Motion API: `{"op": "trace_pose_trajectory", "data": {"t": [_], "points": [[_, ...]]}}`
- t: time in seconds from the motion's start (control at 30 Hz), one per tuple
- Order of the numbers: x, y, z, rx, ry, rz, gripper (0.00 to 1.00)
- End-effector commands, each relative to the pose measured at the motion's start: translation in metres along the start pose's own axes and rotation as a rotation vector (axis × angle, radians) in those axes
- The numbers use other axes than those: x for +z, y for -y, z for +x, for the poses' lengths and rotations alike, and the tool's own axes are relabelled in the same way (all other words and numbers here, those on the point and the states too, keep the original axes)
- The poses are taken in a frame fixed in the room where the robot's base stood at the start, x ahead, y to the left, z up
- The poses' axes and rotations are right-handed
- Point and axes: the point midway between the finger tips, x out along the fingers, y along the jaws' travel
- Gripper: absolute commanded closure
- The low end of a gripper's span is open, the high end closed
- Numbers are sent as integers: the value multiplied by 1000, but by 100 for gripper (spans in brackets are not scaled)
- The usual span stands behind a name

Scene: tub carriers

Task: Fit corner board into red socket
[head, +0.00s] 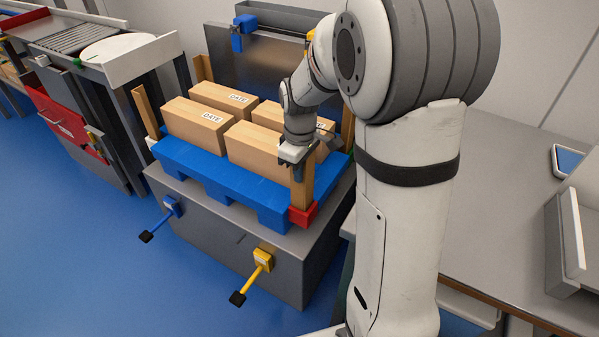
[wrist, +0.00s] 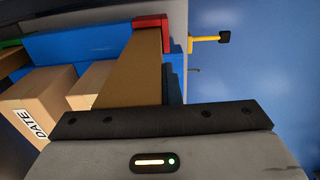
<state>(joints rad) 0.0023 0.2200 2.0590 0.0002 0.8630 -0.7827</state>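The corner board (head: 301,188) is a brown upright strip at the near right corner of the blue pallet. It also shows in the wrist view (wrist: 133,72). Its lower end is at the red socket (head: 302,216), also visible in the wrist view (wrist: 152,20); how deep it sits I cannot tell. My gripper (head: 297,156) is at the board's upper end. In the wrist view, the dark front edge of my gripper hides that end. The fingertips are not clear, so I cannot tell whether they grip the board.
The blue pallet (head: 225,182) carries several cartons (head: 196,124) beside the board. Other corner boards (head: 145,110) stand at its other corners. Blue (head: 171,206) and yellow (head: 263,260) levers stick out from the grey base (head: 225,245). A grey bench is on the right. Blue floor is clear at left.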

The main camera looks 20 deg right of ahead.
Motion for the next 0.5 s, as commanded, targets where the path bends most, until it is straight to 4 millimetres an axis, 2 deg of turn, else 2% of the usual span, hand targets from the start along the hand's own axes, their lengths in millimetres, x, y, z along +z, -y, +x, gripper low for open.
{"op": "trace_pose_trajectory", "data": {"t": [0.2, 0.23, 0.5], "points": [[0, 0, 3, 0, 0, -1, 100], [0, 0, 2, 0, 0, -1, 94], [-1, 0, 2, 0, 0, -1, 74]]}}
